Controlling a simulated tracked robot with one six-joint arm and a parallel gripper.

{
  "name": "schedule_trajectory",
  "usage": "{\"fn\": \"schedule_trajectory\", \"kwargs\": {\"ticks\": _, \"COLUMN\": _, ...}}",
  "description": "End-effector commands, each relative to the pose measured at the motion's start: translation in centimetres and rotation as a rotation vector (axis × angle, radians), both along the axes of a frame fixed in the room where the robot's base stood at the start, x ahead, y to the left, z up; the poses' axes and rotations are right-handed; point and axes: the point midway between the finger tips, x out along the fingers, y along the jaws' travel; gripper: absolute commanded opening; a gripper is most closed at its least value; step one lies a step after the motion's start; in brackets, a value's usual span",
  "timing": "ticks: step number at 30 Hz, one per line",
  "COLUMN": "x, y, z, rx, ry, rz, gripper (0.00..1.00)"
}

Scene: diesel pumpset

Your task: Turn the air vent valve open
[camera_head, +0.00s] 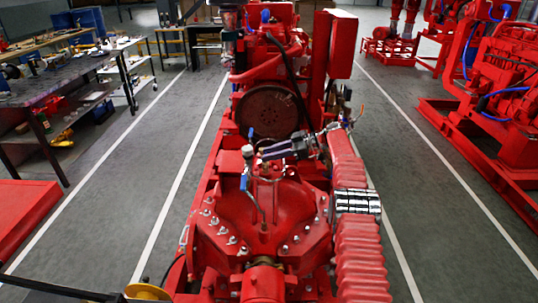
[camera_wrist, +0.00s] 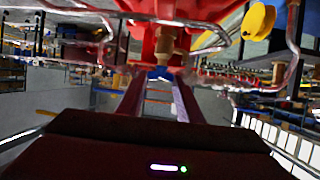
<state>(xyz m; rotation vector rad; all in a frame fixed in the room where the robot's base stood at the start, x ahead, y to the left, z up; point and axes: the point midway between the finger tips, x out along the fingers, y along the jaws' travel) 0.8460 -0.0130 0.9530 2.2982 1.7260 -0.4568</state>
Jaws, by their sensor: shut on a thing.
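My gripper (camera_head: 264,153) reaches in from the right over the top of the red pump casing (camera_head: 265,215) in the head view. In the wrist view its two dark red fingers (camera_wrist: 159,82) point away from the camera and are shut on a small blue handle (camera_wrist: 160,73), the air vent valve's. A brass fitting (camera_wrist: 166,42) shows just beyond the handle. In the head view, small blue levers stand left of my gripper, one upper (camera_head: 251,133) and one lower (camera_head: 243,182). My fingertips and their exact contact are too small to make out there.
Thin metal pipes (camera_wrist: 290,45) run close around the fingers in the wrist view. The red engine (camera_head: 272,60) stands behind the pump. A cluttered workbench (camera_head: 60,85) is at the left, another red pumpset (camera_head: 500,90) at the right. Grey floor lies clear on both sides.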

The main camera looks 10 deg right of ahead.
Motion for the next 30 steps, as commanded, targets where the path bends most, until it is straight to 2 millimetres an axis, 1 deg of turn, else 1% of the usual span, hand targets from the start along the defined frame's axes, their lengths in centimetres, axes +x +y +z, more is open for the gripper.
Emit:
{"fn": "schedule_trajectory", "kwargs": {"ticks": 1, "x": 0.3, "y": -0.6, "z": 0.4, "rx": -0.003, "ry": -0.011, "rz": -0.014, "gripper": 0.10}}
{"fn": "schedule_trajectory", "kwargs": {"ticks": 11, "x": 0.3, "y": -0.7, "z": 0.4, "rx": -0.004, "ry": -0.010, "rz": -0.014, "gripper": 0.10}}
{"fn": "schedule_trajectory", "kwargs": {"ticks": 12, "x": 0.3, "y": -0.7, "z": 0.4, "rx": -0.004, "ry": -0.010, "rz": -0.013, "gripper": 0.35}}
{"fn": "schedule_trajectory", "kwargs": {"ticks": 15, "x": 0.2, "y": -0.6, "z": 0.3, "rx": -0.005, "ry": -0.009, "rz": -0.011, "gripper": 0.41}}
{"fn": "schedule_trajectory", "kwargs": {"ticks": 23, "x": 0.1, "y": -0.4, "z": 0.2, "rx": -0.003, "ry": -0.005, "rz": -0.005, "gripper": 0.41}}
{"fn": "schedule_trajectory", "kwargs": {"ticks": 26, "x": 0.0, "y": -0.7, "z": 0.3, "rx": -0.003, "ry": -0.005, "rz": -0.005, "gripper": 0.41}}
{"fn": "schedule_trajectory", "kwargs": {"ticks": 30, "x": -0.3, "y": -1.9, "z": 0.7, "rx": -0.004, "ry": -0.005, "rz": -0.007, "gripper": 0.41}}
